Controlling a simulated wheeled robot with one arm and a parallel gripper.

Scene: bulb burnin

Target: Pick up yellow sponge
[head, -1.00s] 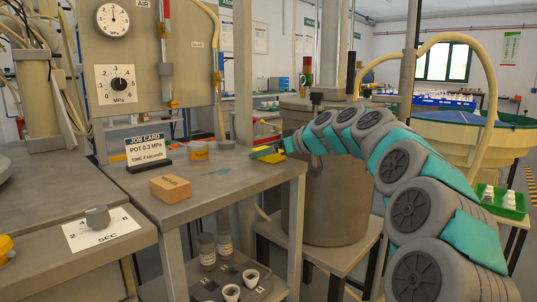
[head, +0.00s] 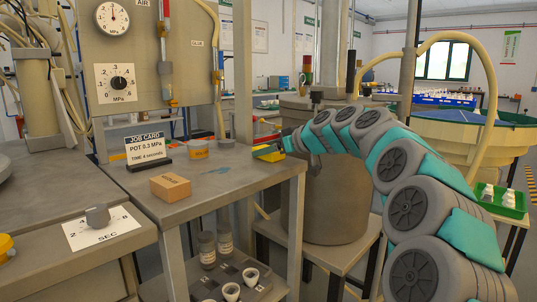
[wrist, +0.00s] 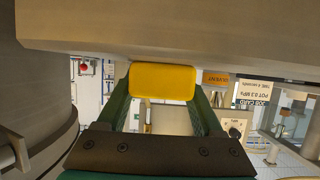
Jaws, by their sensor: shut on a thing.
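The yellow sponge (head: 268,154) is at the right rear corner of the grey table (head: 225,180), at the end of my arm. My gripper (wrist: 162,84) is shut on it in the wrist view, with the sponge (wrist: 162,81) between its two dark green fingers. The wrist picture is upside down, and the grey table surface lies right beside the sponge. I cannot tell whether the sponge still touches the table. In the head view the fingers are small and mostly hidden.
A large grey pot (head: 325,205) is close by under my arm. Bottles and cups (head: 231,291) are on the lower shelf.

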